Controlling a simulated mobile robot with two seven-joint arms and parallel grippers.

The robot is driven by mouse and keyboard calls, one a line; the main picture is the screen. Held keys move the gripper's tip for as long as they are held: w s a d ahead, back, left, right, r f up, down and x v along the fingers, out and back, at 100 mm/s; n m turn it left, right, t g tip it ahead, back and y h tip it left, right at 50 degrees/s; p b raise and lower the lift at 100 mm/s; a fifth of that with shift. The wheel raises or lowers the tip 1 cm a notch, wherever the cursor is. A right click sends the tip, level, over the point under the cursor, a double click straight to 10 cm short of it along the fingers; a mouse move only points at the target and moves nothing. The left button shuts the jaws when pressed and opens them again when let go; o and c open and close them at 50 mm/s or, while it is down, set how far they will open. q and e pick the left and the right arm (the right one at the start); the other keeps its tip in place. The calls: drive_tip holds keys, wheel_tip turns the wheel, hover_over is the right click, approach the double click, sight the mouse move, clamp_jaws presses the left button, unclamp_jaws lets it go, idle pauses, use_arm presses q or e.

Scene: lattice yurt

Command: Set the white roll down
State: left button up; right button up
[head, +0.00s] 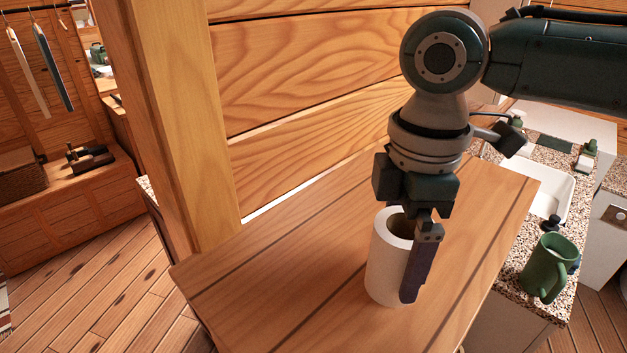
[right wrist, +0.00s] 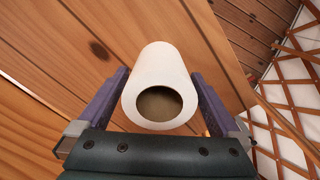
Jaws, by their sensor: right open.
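The white roll (head: 384,262) stands upright on the wooden table top (head: 300,270). My right gripper (head: 410,290) comes down from above with its fingers around the roll's sides; one finger shows in front of the roll and the other is hidden in the head view. In the right wrist view the roll (right wrist: 160,85) sits between the two purple fingers of my right gripper (right wrist: 160,95), with a narrow gap on the left and little or no gap on the right. The gripper is open. My left gripper is not in view.
A green mug (head: 546,268) stands on the speckled counter (head: 515,268) to the right, beside a white sink (head: 545,190). A wooden post (head: 180,110) and plank wall (head: 310,60) border the table at the back and left. The table's front left is clear.

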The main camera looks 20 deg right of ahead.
drive_tip(key=shift+r, duration=0.1)
wheel_tip(320, 180, up, 12)
drive_tip(key=b, duration=0.1)
drive_tip(key=shift+b, duration=0.35)
drive_tip(key=shift+r, duration=0.1)
